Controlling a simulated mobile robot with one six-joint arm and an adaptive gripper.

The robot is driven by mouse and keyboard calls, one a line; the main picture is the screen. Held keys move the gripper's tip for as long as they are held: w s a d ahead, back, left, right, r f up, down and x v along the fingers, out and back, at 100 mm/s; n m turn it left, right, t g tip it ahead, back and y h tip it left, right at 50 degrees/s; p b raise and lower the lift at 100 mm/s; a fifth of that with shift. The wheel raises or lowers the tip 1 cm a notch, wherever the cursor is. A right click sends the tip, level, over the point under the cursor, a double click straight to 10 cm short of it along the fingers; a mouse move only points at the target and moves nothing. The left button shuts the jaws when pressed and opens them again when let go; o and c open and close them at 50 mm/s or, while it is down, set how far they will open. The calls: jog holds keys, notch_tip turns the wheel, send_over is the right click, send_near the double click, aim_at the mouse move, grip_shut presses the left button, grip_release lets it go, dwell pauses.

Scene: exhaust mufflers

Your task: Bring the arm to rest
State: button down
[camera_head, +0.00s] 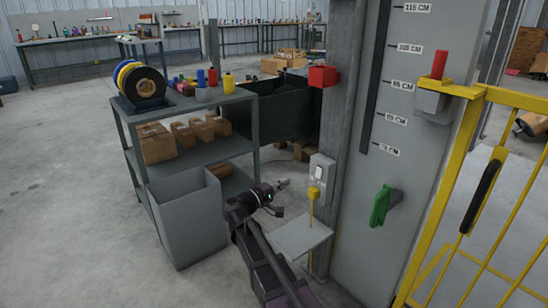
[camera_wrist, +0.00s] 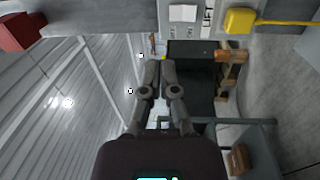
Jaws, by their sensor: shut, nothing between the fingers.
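My gripper (camera_head: 284,184) is at the end of my dark arm in the lower middle of the head view, between the grey shelf unit and the grey column. In the wrist view its two fingers (camera_wrist: 160,63) stand close together and are shut, with nothing seen between them. The gripper is apart from the things around it as far as I can see. The wrist picture is turned on its side.
A grey bin (camera_head: 190,215) stands left of my arm. Floor at left is clear.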

jog(key=s+d+f+m+g+y+p, duration=0.55)
jog(key=s+d+f+g+y, duration=0.35)
jog(key=s+d, duration=0.35)
jog(key=s+a+m+g+y+p, duration=0.25)
jog(key=s+y+p, duration=0.35)
jog(key=s, duration=0.4)
notch_tip(320, 180, up, 37)
jog(key=n+p, duration=0.1)
jog(key=p, duration=3.5)
jog(key=shift+w+a+t+y, duration=0.3)
jog(key=shift+w+a+t, duration=0.05)
jog(key=shift+a, duration=0.05)
